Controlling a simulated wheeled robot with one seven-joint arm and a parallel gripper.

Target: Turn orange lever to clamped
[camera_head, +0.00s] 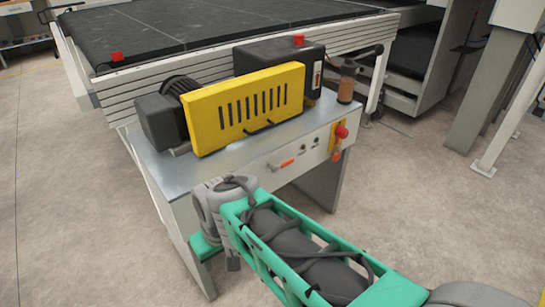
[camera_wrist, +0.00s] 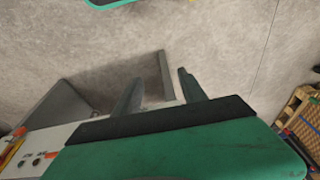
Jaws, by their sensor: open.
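A small orange lever (camera_head: 285,163) lies roughly level on the pale front panel of the machine table, in the head view. A second orange handle (camera_head: 337,155) hangs below a red knob on a yellow plate farther right; I cannot read any clamp marking. My gripper (camera_wrist: 160,76) is open, its two dark fingers apart with nothing visible between them in the wrist view. In the head view my wrist and green gripper body are left of and nearer than the lever, apart from it. The fingertips are hard to make out there.
The metal table (camera_head: 159,161) carries a yellow slotted guard (camera_head: 246,107), a dark motor and a brown cylinder (camera_head: 347,84). A red knob (camera_head: 342,132) sticks out at the panel's right. Panel buttons (camera_wrist: 37,161) show in the wrist view. The floor (camera_head: 455,215) at right is clear.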

